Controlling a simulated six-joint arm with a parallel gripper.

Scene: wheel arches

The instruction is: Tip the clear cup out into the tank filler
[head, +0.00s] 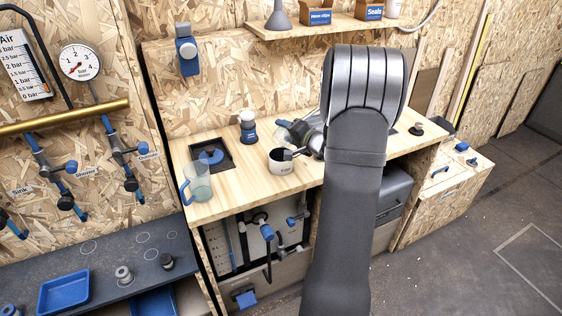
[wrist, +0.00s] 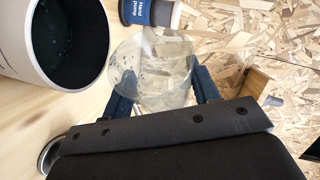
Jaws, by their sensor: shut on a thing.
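The clear cup (head: 284,134) is held above the wooden bench by my gripper (head: 301,130). In the wrist view the clear cup (wrist: 152,72) sits between the two dark blue fingers of my gripper (wrist: 165,90), shut on its sides. Small specks show on or in it; I cannot tell its contents or exact tilt. A white open-topped cylinder with a dark inside, apparently the tank filler (head: 281,166), stands on the bench just in front of the cup. It fills the upper left of the wrist view (wrist: 25,50), apart from the cup.
A labelled hand pump (head: 248,128) stands behind and left of the cylinder, close to the cup in the wrist view (wrist: 150,12). A clear bluish jug (head: 198,183) is at the bench's left edge, beside a black square recess (head: 228,144) with a blue part. Bare wood lies between.

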